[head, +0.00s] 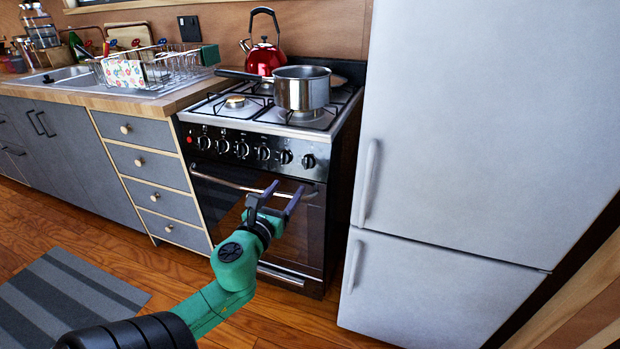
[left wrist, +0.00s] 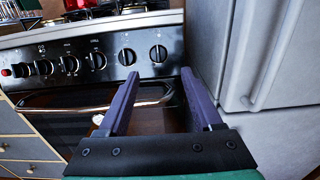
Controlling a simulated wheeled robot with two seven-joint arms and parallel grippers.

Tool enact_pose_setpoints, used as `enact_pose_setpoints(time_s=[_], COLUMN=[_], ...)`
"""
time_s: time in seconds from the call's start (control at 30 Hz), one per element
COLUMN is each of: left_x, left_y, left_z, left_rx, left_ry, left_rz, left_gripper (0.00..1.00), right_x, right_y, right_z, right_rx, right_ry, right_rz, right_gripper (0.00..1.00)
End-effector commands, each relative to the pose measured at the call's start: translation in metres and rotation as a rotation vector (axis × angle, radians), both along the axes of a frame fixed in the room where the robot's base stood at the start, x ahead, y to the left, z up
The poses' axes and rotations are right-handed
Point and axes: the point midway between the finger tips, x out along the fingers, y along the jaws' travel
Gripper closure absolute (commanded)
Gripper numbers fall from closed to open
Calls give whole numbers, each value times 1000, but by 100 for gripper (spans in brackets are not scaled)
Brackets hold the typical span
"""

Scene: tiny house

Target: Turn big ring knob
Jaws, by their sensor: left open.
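The black stove front panel carries a row of several knobs with pale markings. I cannot read which one is the big ring knob. The rightmost knob (head: 308,161) shows clear of the gripper, and it also shows in the left wrist view (left wrist: 158,53). The knob to its left (head: 285,157) is also uncovered (left wrist: 127,56). My left gripper (head: 284,191) is open and empty, in front of the oven door and below the right-end knobs. In the left wrist view, its purple fingers (left wrist: 158,76) point up toward the panel, apart from the knobs. My right gripper is not seen.
A steel pot (head: 302,92) sits on the front right burner, with a red kettle (head: 264,58) behind it. The oven handle (head: 230,182) runs below the knobs. The white fridge (head: 480,130) stands close on the right. Drawers (head: 150,163) are on the left.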

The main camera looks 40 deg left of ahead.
Motion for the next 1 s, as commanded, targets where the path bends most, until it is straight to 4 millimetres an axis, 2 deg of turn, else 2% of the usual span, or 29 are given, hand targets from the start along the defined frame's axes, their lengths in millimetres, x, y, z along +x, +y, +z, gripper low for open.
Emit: enact_pose_setpoints(time_s=[0.17,0.4,0.6,0.77,1.0], left_x=[27,84,121,134,136], left_y=[8,29,42,46,46], left_z=[8,6,4,4,4], left_rx=[14,11,5,4,4], left_ry=[-7,-7,-6,-3,-2], left_rz=[-3,0,1,-1,-2], left_gripper=[33,33,33,33,33], right_x=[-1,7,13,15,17], right_y=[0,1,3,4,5], right_z=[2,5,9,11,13], right_rx=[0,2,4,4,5], right_ry=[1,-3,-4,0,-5], right_rz=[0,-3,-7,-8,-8], right_gripper=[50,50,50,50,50])
